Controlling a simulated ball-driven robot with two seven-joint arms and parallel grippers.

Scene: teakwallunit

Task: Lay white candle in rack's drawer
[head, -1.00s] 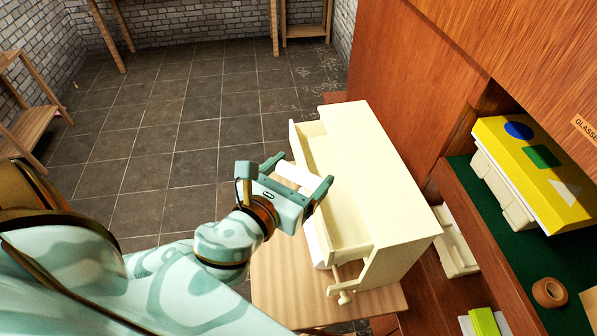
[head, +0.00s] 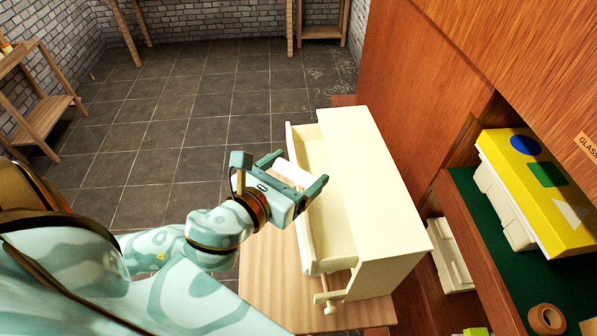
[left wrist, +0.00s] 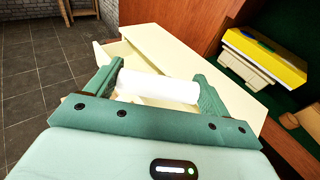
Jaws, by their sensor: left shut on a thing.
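The white candle (left wrist: 158,87) is a short white cylinder lying crosswise between the two fingers of my left gripper (head: 292,174). The left gripper is shut on it, one finger at each end. The candle also shows in the head view (head: 293,176). The cream rack (head: 375,200) stands on a wooden stand, and its drawer (head: 337,245) is pulled out to the left, with its open top facing up. The gripper and candle are over the drawer's left side, above its opening or edge; the exact height cannot be told. My right gripper does not show.
A wooden stand (head: 262,290) holds the rack. To the right, a wall unit's green shelf (head: 490,240) carries a yellow shape box (head: 538,180) and a brown ring (head: 546,319). Tiled floor (head: 150,150) is free to the left.

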